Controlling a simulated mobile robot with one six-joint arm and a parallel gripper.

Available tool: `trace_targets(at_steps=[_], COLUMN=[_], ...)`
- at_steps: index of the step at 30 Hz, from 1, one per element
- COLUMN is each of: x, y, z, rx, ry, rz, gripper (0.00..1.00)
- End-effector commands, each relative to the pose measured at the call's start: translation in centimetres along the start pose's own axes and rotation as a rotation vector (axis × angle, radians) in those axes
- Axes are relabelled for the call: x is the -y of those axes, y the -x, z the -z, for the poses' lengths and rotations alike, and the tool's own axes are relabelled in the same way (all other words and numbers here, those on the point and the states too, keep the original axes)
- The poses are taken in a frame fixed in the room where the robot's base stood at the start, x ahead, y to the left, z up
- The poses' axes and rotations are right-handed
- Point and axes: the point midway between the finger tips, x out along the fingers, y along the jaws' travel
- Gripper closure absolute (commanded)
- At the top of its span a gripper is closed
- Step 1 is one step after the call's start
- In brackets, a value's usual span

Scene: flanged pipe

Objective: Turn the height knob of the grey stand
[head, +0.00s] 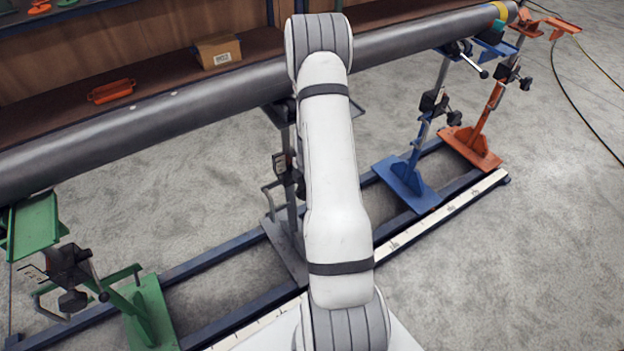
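The grey stand (284,256) stands in the middle on the rail frame, largely behind my white arm. Its base plate, part of its post and a handle on its left side show. A dark clamp part (287,172) is on its post, at the left edge of my arm. I cannot tell whether the height knob is part of this or is hidden behind the arm. The stand's top reaches up under the grey pipe (150,115). My gripper is not in view; my arm rises from the bottom middle, and its far end is out of sight.
A green stand (150,312) is at the left; a blue stand (408,183) and an orange stand (472,146) are at the right. A shelf behind the pipe holds a cardboard box (218,50) and an orange tool (111,91). Cables lie on the right floor.

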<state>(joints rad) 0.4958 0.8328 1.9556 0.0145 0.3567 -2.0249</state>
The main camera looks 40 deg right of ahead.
Motion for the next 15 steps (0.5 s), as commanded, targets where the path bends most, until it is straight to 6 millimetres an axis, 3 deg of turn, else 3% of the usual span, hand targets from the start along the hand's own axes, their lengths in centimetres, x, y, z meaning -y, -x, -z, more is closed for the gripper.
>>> trace_targets(at_steps=[12,13,15], x=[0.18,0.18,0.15], y=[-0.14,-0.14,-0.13], z=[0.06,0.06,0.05], rx=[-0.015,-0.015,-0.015], ry=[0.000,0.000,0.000], rz=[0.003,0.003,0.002], gripper=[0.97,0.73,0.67])
